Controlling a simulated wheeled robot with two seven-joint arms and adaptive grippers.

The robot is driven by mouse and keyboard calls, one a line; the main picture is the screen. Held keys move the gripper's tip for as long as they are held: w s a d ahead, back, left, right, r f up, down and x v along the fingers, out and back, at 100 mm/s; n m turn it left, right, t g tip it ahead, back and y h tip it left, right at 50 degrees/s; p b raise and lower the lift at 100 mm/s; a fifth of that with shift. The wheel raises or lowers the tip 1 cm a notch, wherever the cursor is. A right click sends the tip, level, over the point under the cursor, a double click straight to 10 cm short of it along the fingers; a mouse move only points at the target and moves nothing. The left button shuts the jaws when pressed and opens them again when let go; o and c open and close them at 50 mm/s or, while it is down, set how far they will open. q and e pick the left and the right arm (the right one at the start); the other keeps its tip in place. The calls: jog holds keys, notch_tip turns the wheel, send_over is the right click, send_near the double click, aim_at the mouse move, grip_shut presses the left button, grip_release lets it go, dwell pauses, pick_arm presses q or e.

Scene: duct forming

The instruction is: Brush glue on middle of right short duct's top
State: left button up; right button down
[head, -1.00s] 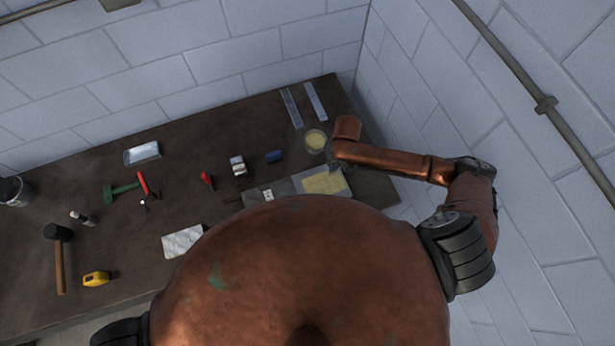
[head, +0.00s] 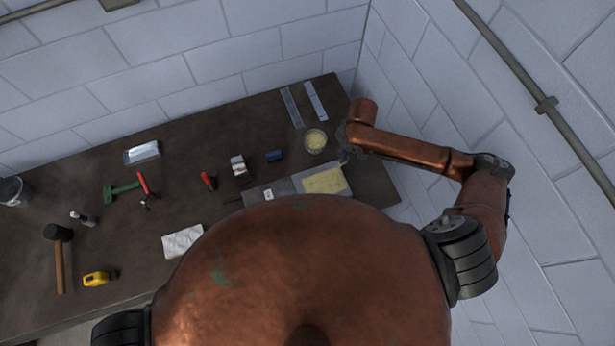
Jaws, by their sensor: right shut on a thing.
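Two narrow grey metal strips lie side by side at the back right of the bench, a left one (head: 292,107) and a right one (head: 316,102). I cannot tell for sure whether the right one is the right short duct. A round cup with pale yellow contents (head: 315,140), perhaps the glue, stands in front of them. My right gripper (head: 345,156) is just right of the cup, above the bench near a pale yellow panel (head: 324,181). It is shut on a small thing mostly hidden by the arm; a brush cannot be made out. My left gripper is out of view.
On the dark bench (head: 120,235) lie a metal tray (head: 141,152), a green tool (head: 122,189), red-handled pliers (head: 143,184), a mallet (head: 59,262), a yellow tape measure (head: 96,279) and a blue item (head: 275,156). A white brick wall (head: 420,100) stands close right of my right arm.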

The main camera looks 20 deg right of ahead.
jog(key=shift+r, duration=1)
dwell(0.4)
